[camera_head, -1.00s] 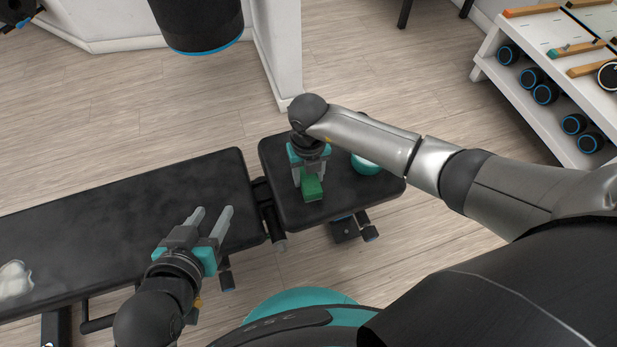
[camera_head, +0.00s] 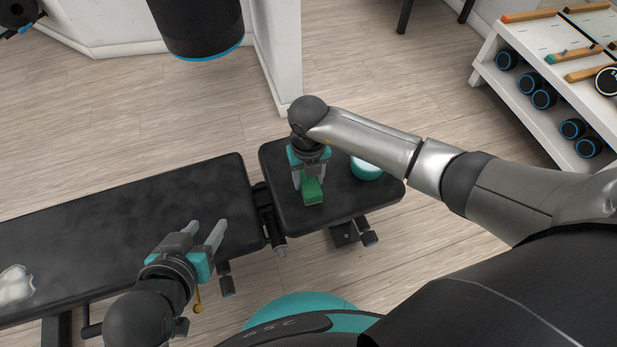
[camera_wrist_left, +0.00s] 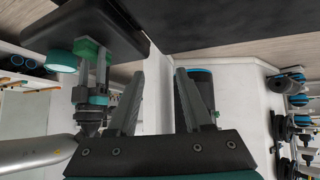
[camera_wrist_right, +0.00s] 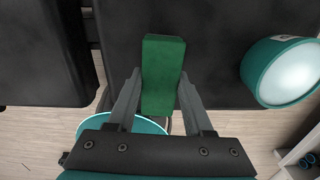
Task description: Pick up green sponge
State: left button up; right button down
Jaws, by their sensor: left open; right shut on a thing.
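The green sponge (camera_head: 312,191) is a green block at the short padded section of the black bench. My right gripper (camera_head: 310,178) is shut on it. In the right wrist view the sponge (camera_wrist_right: 162,75) sits between the two grey fingers and reaches out past their tips. It also shows in the left wrist view (camera_wrist_left: 90,49), in the right gripper's fingers. I cannot tell whether the sponge touches the pad. My left gripper (camera_head: 207,232) is open and empty beside the front edge of the long bench section.
A teal round container with a white top (camera_head: 366,168) stands on the short pad (camera_head: 345,200), right of the sponge. A crumpled white cloth-like thing (camera_head: 15,285) lies on the long pad (camera_head: 130,215). A white rack (camera_head: 500,75) with dumbbells stands at the right.

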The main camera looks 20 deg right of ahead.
aim_at(309, 179)
pick_arm(q)
jog(key=s+a+r+g+y+p, duration=0.1)
jog(key=s+a+g+y+p, duration=0.15)
jog(key=s+a+g, duration=0.2)
pick_arm(e)
notch_tip(309, 179, up, 5)
jog(key=shift+f, duration=0.15)
pick_arm(q)
jog(key=s+a+f+g+p, duration=0.1)
jog(key=f+p, duration=0.5)
jog(key=f, duration=0.7)
jog(key=shift+s+g, duration=0.45)
jog(key=shift+s, duration=0.55)
pick_arm(e)
notch_tip(309, 179, up, 14)
jog(key=c, duration=0.8)
grip_release()
jog(key=c, duration=0.7)
